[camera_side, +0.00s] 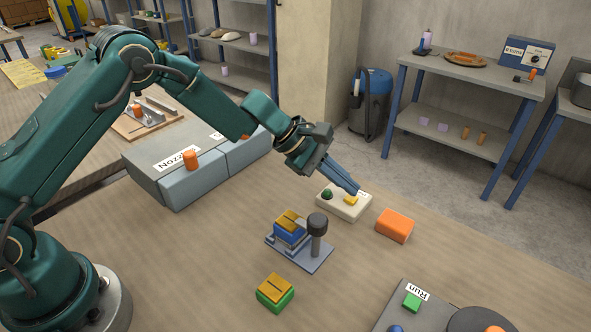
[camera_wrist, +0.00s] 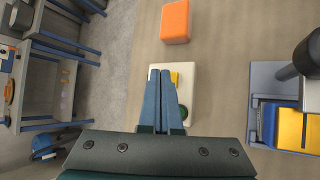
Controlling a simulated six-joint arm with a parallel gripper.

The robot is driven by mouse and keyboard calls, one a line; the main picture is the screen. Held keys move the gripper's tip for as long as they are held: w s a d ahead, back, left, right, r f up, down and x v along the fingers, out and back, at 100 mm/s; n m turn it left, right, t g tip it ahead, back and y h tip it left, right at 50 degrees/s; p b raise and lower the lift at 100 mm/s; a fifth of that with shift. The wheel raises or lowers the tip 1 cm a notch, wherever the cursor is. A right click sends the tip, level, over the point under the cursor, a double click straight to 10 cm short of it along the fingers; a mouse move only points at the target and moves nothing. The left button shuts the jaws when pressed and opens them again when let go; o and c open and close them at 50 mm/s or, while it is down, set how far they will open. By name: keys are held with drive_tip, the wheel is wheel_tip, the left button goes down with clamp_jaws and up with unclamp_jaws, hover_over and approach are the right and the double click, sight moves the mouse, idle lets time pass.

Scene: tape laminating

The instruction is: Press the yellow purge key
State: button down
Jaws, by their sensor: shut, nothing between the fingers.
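The yellow purge key (camera_side: 351,199) sits on a small cream box (camera_side: 335,206) on the table, beside a dark green round button (camera_side: 327,194). In the wrist view the yellow key (camera_wrist: 175,77) shows partly behind my fingers, on the cream box (camera_wrist: 188,95). My gripper (camera_side: 357,192) is shut and empty, with its blue fingers pointing down at the key.
An orange block (camera_side: 395,225) lies right of the cream box. A grey stand with a dark knobbed post (camera_side: 317,235) holds blue and yellow blocks nearby. A green and yellow block (camera_side: 275,293) is in front. Grey bins (camera_side: 190,180) stand behind left. Table between them is clear.

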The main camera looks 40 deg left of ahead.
sight(344, 200)
drive_tip(key=shift+f, duration=0.5)
idle(0.6)
drive_tip(key=shift+r, duration=0.95)
drive_tip(key=shift+r, duration=0.1)
drive_tip(key=shift+r, duration=2.4)
